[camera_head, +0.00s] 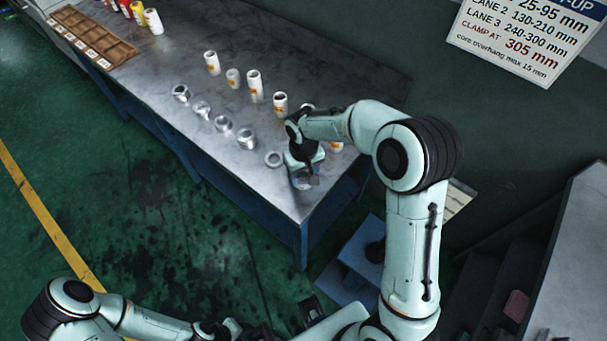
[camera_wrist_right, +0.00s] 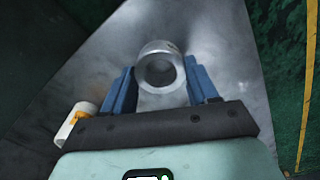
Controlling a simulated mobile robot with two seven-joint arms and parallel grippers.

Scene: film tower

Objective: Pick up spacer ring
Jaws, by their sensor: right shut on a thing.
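My right gripper (camera_head: 303,181) is over the front right end of the metal-topped table, pointing down. In the right wrist view its two blue fingers (camera_wrist_right: 161,85) are shut on a silver spacer ring (camera_wrist_right: 146,52), one finger on each side. The ring's open bore faces the camera. I cannot tell whether the ring touches the tabletop. Several other silver rings stand in a slanting row on the table, the nearest being a ring (camera_head: 273,159) just left of the gripper. My left arm is low at the left; its fingers are not clear.
Several white cores with orange labels, such as one core (camera_head: 254,86), stand behind the rings; one core (camera_wrist_right: 74,122) is close to the gripper in the wrist view. A brown compartment tray (camera_head: 95,38) lies at the far left.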

